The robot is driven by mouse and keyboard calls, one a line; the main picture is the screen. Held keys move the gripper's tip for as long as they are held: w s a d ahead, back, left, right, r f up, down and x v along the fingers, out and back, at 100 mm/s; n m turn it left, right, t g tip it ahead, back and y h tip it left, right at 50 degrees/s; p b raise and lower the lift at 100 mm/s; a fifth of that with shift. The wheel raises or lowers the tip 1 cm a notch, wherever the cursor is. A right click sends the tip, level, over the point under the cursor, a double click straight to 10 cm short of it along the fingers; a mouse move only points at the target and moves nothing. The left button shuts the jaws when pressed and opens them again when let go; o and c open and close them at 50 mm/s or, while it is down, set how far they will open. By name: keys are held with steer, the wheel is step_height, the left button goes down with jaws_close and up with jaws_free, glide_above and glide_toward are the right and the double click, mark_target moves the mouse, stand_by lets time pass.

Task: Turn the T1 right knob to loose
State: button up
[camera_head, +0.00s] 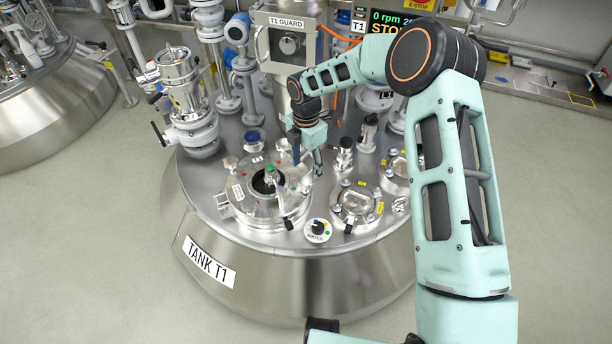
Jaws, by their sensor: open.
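Tank T1 (210,263) is a round steel vessel with a labelled front and many fittings on its lid. A round hatch cover (245,205) with a dark central opening sits on the lid's left-centre. Small clamp knobs stand around its rim: a left one (222,200) and a front one (289,224). At the hatch's right side, close under my gripper, a small fitting is too small to make out clearly; I cannot tell its setting. My gripper (308,166) is open, pointing down just above the hatch's right edge. I cannot tell whether it touches anything.
A round WATER dial (317,230) lies in front of the hatch. A sight glass (354,204) is to its right. A tall valve (185,95) stands at left. The T1 GUARD box (287,42) and a STOP display (388,24) stand behind. Grey floor is clear at front left.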

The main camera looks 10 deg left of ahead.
mark_target(306, 180)
step_height(306, 180, up, 6)
steer(key=shift+r, duration=0.2)
stand_by(0.4)
